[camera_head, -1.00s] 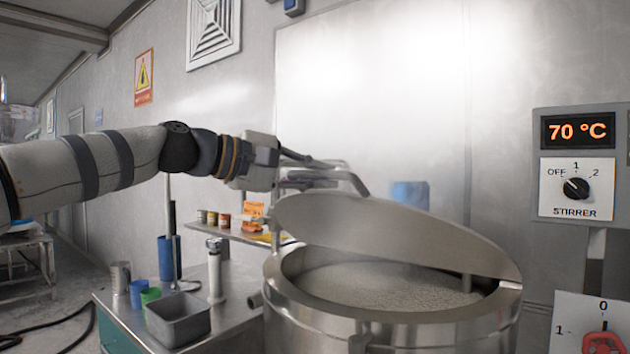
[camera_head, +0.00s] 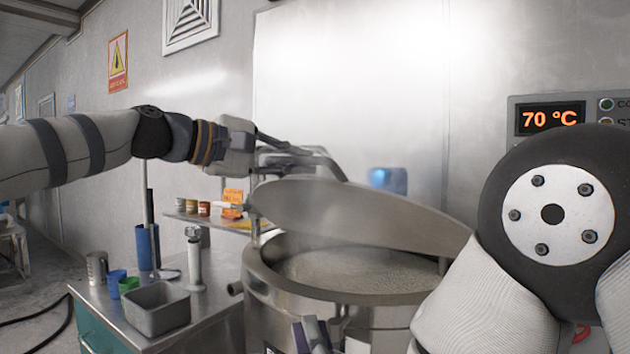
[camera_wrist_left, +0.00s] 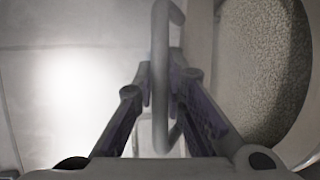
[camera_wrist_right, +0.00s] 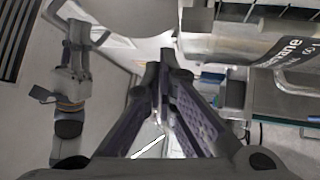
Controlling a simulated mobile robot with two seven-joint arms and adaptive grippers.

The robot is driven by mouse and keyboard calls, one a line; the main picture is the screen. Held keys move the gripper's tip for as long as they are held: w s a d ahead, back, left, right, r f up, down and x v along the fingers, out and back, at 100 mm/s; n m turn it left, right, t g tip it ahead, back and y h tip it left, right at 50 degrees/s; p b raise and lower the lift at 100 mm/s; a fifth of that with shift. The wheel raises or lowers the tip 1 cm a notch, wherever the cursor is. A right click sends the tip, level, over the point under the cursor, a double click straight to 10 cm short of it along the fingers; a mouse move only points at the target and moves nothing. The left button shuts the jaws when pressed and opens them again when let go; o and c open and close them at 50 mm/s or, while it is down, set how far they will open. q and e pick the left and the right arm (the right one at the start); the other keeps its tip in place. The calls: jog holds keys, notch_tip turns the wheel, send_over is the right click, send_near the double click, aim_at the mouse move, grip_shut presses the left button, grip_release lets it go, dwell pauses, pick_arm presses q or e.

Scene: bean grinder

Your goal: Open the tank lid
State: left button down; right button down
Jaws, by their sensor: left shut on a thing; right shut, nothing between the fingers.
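The tank (camera_head: 262,292) is a round steel vessel with pale granular contents showing inside. Its metal lid (camera_head: 350,212) is tilted, raised on the left, with a gap above the rim. My left gripper (camera_head: 312,160) is shut on the lid's bent bar handle (camera_head: 330,170). In the left wrist view the handle (camera_wrist_left: 159,60) runs between the fingers (camera_wrist_left: 160,88), with granules to the right. My right gripper (camera_head: 312,335) is low in front of the tank, partly cut off by the picture edge. In the right wrist view its fingers (camera_wrist_right: 168,68) are shut and empty.
A steel side table (camera_head: 205,285) stands left of the tank, holding a grey tray (camera_head: 158,308) and cups. A shelf (camera_head: 205,219) with small jars is behind. My right arm covers most of the control panel, whose display (camera_head: 550,119) reads 70 °C.

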notch_tip(320, 180, up, 10)
jog(key=s+n+t+h, duration=0.1)
jog(key=s+n+t, duration=0.2)
jog(key=n+t, duration=0.15)
send_near(311, 159)
jog(key=w+a, duration=0.2)
jog(key=a, duration=0.1)
jog(key=shift+g, duration=0.35)
jog(key=r, duration=0.1)
jog(key=w+d+r, duration=0.1)
jog(key=d+r, duration=0.1)
jog(key=shift+w+d, duration=0.25)
jog(key=shift+r+n, duration=0.1)
jog(key=shift+n, duration=0.15)
